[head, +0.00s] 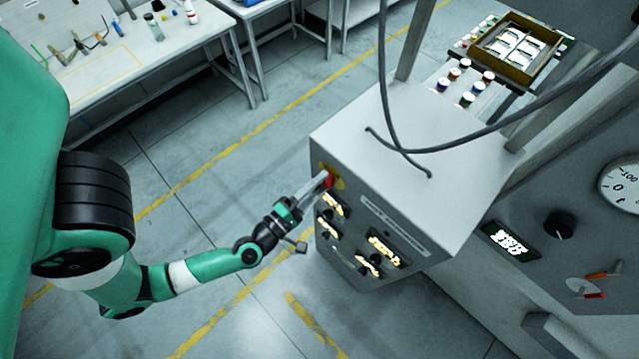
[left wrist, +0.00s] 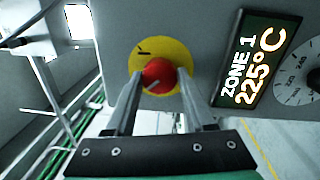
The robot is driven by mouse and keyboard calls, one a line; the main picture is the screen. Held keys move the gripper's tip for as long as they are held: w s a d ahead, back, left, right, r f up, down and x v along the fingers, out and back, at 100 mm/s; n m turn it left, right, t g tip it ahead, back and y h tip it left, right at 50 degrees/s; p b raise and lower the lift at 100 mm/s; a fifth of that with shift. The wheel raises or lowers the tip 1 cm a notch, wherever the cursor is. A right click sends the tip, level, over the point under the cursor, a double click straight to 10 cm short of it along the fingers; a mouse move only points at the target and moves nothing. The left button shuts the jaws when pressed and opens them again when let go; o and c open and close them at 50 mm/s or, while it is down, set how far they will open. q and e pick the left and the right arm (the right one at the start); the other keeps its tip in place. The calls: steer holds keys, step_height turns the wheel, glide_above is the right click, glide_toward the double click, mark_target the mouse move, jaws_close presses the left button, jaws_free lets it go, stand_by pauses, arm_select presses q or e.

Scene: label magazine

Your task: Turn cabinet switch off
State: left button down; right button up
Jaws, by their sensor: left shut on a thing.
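The cabinet switch is a red knob (left wrist: 158,74) on a round yellow plate (left wrist: 178,52) with a dark mark at its upper left. In the head view the red knob (head: 328,181) sits at the upper left of the grey cabinet's (head: 400,165) front face. My left gripper (left wrist: 158,88) is shut on the red knob, one finger on each side of it. In the head view my left gripper (head: 318,188) reaches the cabinet face from the left and partly hides the knob. My right gripper is not in view.
Lit displays (head: 384,249) and a "ZONE 1 225°C" display (left wrist: 252,68) with a dial (left wrist: 298,82) are on the cabinet face. Cables (head: 384,100) hang over the cabinet top. A workbench (head: 120,60) stands at the upper left. Floor between is clear.

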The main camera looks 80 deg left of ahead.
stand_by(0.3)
arm_select(q)
steer(key=shift+c, duration=1.3)
jaws_free()
